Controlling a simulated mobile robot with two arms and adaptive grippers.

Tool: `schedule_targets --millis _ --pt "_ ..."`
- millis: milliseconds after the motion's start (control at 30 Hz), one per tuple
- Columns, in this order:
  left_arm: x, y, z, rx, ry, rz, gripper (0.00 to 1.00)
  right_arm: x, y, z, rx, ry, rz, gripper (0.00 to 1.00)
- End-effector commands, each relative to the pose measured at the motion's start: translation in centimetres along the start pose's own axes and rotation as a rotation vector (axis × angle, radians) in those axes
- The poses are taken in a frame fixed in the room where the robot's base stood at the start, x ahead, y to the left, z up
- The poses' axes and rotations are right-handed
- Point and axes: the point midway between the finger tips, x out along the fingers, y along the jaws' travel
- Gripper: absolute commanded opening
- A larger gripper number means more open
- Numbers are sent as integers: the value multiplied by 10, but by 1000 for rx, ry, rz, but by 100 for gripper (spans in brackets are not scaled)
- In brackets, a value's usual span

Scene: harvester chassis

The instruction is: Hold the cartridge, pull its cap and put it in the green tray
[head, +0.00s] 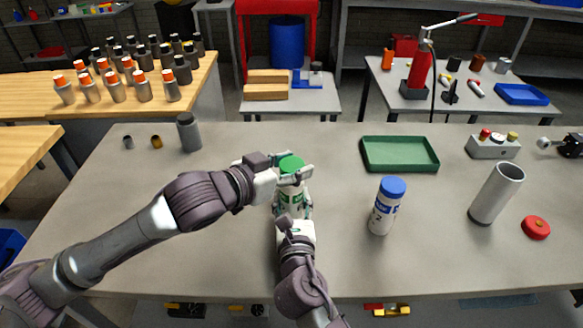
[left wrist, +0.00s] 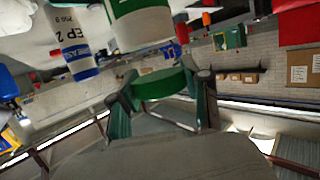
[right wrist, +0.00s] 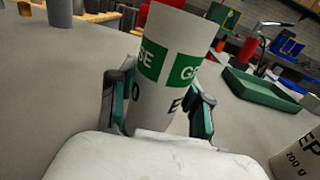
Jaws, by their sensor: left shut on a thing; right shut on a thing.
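The cartridge (head: 291,202) is white with green label patches and stands upright above the grey table. My right gripper (head: 292,212) is shut around its body; the cartridge also shows between the fingers in the right wrist view (right wrist: 165,70). The green cap (head: 291,164) is between the fingers of my left gripper (head: 290,175), which is shut on it. In the left wrist view the cap (left wrist: 160,83) shows apart from the cartridge (left wrist: 140,25), with a small gap between them. The green tray (head: 400,168) lies empty to the right, farther back on the table.
A white cartridge with a blue cap (head: 386,207) stands right of my grippers. A grey tube (head: 497,193), a red cap (head: 536,228) and a button box (head: 493,147) are farther right. A grey bottle (head: 188,133) stands back left. The left table area is mostly clear.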

Motion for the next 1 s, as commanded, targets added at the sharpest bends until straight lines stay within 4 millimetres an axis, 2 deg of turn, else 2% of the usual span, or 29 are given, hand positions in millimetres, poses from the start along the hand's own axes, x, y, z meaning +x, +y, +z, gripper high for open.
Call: schedule_targets --millis 200,533,767,800,933,1000 --pt "0 0 0 -1 -4 -1 5 0 0 -2 -1 4 0 0" --pt "-10 0 -33 -1 -5 -1 5 0 0 -1 0 1 0 0" --pt "-11 0 -35 -3 -7 0 5 0 0 0 1 -1 1 0" --pt "-11 0 -35 -3 -8 0 5 0 0 0 1 -1 1 55" --pt "-11 0 -35 -3 -8 -1 5 0 0 1 1 -2 1 77" --pt "-11 0 -35 -3 -8 -1 5 0 0 1 1 -2 1 78"
